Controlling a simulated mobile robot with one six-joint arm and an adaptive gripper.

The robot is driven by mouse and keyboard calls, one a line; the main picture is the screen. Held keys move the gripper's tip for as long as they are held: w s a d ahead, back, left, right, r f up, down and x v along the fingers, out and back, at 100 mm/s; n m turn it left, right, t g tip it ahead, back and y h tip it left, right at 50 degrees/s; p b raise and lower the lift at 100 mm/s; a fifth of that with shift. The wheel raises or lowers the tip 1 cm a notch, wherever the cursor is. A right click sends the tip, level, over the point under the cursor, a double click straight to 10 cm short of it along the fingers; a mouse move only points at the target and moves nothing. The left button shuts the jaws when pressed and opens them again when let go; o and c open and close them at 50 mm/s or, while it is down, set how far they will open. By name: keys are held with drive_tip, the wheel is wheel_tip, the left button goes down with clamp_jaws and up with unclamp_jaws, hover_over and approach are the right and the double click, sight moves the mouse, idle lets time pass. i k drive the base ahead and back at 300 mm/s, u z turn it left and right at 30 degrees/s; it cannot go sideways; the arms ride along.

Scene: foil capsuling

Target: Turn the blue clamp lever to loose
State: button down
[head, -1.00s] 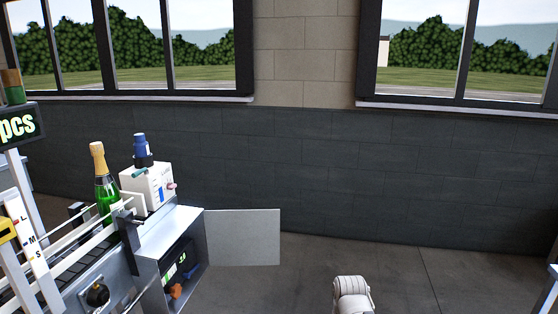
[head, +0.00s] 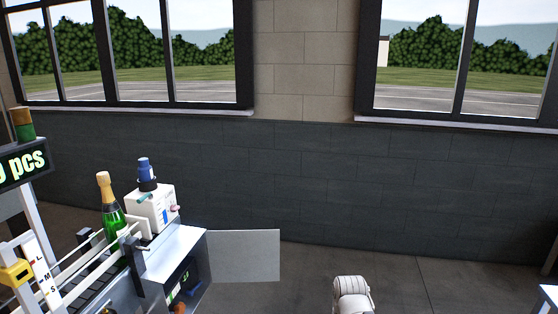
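No blue clamp lever can be made out for certain. A blue cylindrical part (head: 145,170) with a black collar stands on top of the white box (head: 152,208) on the machine at the left. A small teal handle (head: 145,198) sticks out below the collar, and a small red-pink knob (head: 177,208) is on the box's right side. An open cabinet (head: 183,288) under the box shows a lit green display and part of an orange knob (head: 178,308); its lower part is cut off by the frame edge. My gripper is not in view.
A green bottle with gold foil (head: 110,210) stands on the conveyor between rails. The cabinet's open grey door (head: 245,256) juts right. A counter display (head: 22,165) and a yellow-topped L-M-S scale (head: 38,275) are at far left.

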sight(189, 293)
drive_tip(key=z, duration=0.25)
drive_tip(key=i, duration=4.45)
drive_tip(key=z, duration=0.05)
